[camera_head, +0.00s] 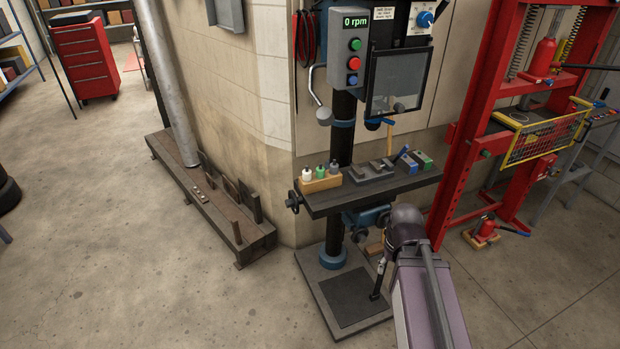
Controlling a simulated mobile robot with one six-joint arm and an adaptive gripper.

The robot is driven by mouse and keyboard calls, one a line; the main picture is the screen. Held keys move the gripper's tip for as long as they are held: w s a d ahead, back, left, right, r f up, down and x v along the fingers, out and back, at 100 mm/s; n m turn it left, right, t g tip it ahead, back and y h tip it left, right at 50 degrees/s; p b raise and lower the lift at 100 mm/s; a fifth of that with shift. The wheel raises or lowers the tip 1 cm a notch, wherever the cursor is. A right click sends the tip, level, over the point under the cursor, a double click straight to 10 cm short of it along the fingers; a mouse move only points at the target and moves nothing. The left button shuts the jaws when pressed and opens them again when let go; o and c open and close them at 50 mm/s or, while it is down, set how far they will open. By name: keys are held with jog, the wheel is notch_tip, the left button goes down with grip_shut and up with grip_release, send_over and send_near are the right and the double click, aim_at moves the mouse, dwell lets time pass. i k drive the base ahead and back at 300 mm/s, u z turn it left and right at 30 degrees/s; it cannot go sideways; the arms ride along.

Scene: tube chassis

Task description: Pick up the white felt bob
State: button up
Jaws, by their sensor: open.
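The white felt bob (307,174) stands at the left end of a small wooden block (321,185) on the drill press table. A green bob (320,172) and a grey one (334,167) stand beside it in the same block. My gripper (377,295) shows only in part, low beside my purple-grey arm, below the table and over the press base. It is open and well apart from the bob. The rest of it is hidden behind my arm.
The press column and screen (396,82) rise behind. A red press frame (470,120) stands right.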

aim_at(307, 172)
jog(key=z, duration=0.2)
jog(key=k, duration=0.6)
jog(key=u, duration=0.95)
jog(key=i, duration=1)
jog(key=u, duration=0.05)
